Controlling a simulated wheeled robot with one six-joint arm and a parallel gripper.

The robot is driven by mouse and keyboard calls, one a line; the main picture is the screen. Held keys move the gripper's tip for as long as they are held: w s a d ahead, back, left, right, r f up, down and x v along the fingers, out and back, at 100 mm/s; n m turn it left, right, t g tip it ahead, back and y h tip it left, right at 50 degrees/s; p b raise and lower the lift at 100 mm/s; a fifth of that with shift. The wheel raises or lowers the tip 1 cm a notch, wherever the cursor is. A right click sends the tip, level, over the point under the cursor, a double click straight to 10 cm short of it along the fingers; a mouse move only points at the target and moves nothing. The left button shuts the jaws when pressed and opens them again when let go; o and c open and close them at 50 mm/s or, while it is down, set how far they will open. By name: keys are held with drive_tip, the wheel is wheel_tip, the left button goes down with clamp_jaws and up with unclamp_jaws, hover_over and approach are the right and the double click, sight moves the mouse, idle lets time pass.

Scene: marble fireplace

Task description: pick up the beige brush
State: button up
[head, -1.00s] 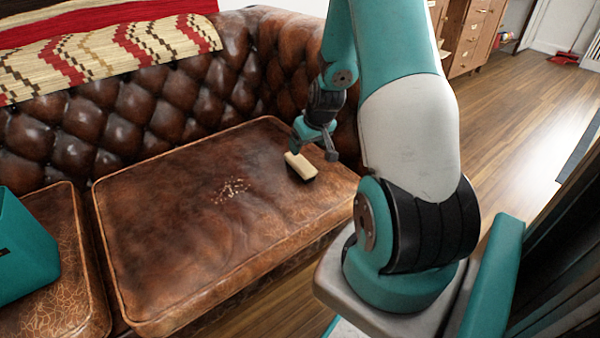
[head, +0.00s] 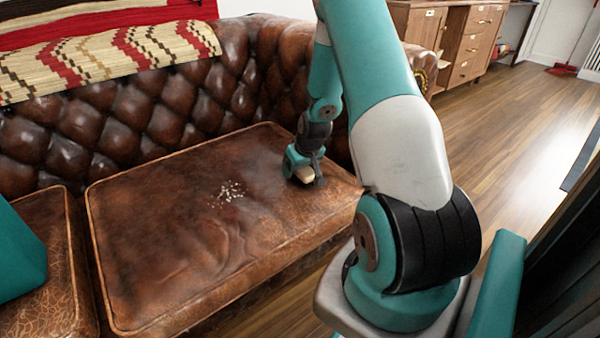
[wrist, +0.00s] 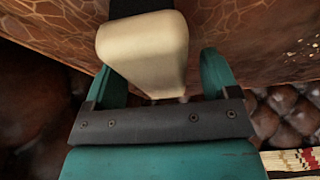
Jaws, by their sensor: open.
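The beige brush (head: 304,174) rests on the brown leather seat cushion (head: 160,230), near its right end. In the wrist view the brush's pale block (wrist: 143,48) shows large, with a dark part at its top edge. My gripper (head: 303,170) is down at the brush in the head view and partly covers it. In the wrist view my gripper (wrist: 160,84) is open, with one teal finger on each side of the block. I cannot tell whether either finger touches it.
White crumbs (head: 229,192) lie on the cushion left of the brush. The tufted sofa back (head: 150,110) rises behind, with a patterned blanket (head: 120,55) over it. The middle of the cushion is otherwise clear.

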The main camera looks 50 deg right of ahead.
drive_tip(key=shift+f, duration=0.2)
idle(0.5)
drive_tip(key=c, duration=1)
drive_tip(key=shift+c, duration=0.2)
wheel_tip(320, 180, up, 20)
drive_tip(key=p, duration=0.6)
drive_tip(key=shift+r+p, duration=0.25)
drive_tip(key=shift+p, duration=0.1)
